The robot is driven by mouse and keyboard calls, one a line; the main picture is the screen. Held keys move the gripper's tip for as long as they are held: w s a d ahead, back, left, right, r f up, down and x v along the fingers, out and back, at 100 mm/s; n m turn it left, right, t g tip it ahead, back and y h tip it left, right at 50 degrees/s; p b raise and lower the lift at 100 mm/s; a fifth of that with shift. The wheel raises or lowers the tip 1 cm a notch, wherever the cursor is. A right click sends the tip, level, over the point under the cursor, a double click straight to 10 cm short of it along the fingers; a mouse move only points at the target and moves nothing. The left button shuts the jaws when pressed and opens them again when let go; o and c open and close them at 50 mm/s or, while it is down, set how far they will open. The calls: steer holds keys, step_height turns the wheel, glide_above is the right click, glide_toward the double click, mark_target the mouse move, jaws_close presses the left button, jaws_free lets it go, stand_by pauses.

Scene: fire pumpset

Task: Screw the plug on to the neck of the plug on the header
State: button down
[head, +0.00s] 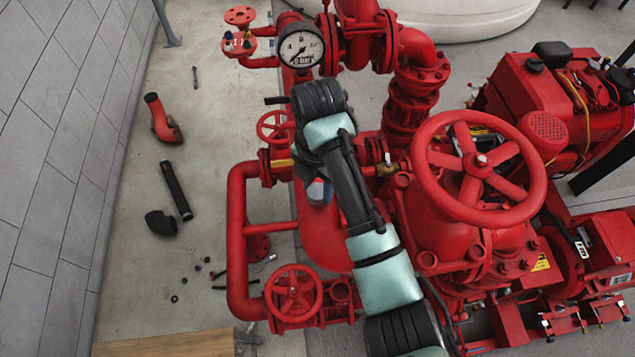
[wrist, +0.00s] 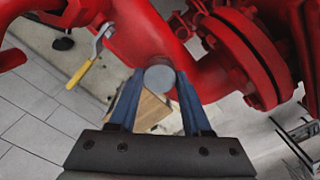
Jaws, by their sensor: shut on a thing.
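The plug (wrist: 160,77) is a grey round piece held between the two blue fingertips of my gripper (wrist: 160,84) in the wrist view. The red header pipe (wrist: 145,35) lies just beyond the plug. I cannot tell whether the plug touches the header or its neck, and the neck itself is not visible behind the plug. In the head view my gripper (head: 320,191) shows only in small part below my wrist, over the red header (head: 320,240); my arm hides much of that spot.
A yellow-handled lever (wrist: 80,73) is left of my fingers and a bolted red flange (wrist: 248,60) is close on the right. In the head view a large handwheel (head: 480,165) stands right of my arm, a pressure gauge (head: 301,47) above. Loose pipe parts lie on the left floor.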

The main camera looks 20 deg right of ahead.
steer(key=shift+r+m+p, duration=0.3)
steer(key=shift+m+p, duration=0.5)
steer(key=shift+m, duration=0.2)
steer(key=shift+f+m+p, duration=0.2)
steer(key=shift+m+p, duration=0.2)
steer(key=shift+m, duration=0.8)
steer(key=shift+r+m+p, duration=0.2)
steer(key=shift+m+p, duration=0.6)
steer(key=shift+m, duration=0.1)
steer(key=shift+m+p, duration=0.3)
steer(key=shift+m, duration=0.3)
steer(key=shift+w+f+m, duration=0.1)
steer(key=shift+f+m, duration=0.1)
steer(key=shift+m, duration=0.6)
